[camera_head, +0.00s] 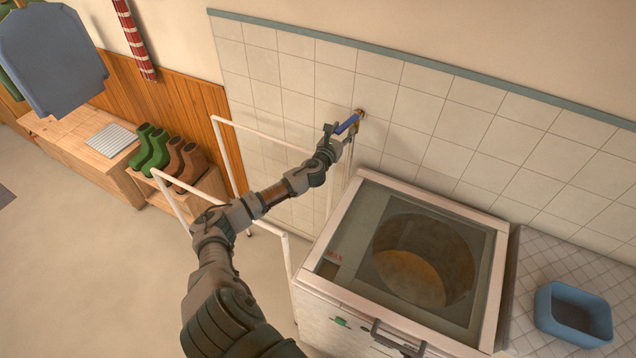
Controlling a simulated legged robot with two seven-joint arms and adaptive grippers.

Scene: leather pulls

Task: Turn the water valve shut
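The water valve (361,113) is a brass fitting on the white tiled wall, above the back left corner of the washing machine. Its blue lever handle (346,124) points down and to the left from the fitting. My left arm reaches up from the bottom of the view to the valve. My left gripper (344,131) is at the blue handle, with fingers on both sides of it. At this size I cannot tell whether the fingers are closed on the handle or only around it. My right gripper does not show.
A top-loading washing machine (337,300) with a clear lid stands below the valve. A white rack (283,262) stands to its left, close to my arm. A blue basin (545,318) sits on the tiled counter at right. Green boots (152,148) and brown boots (184,160) stand on a wooden bench.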

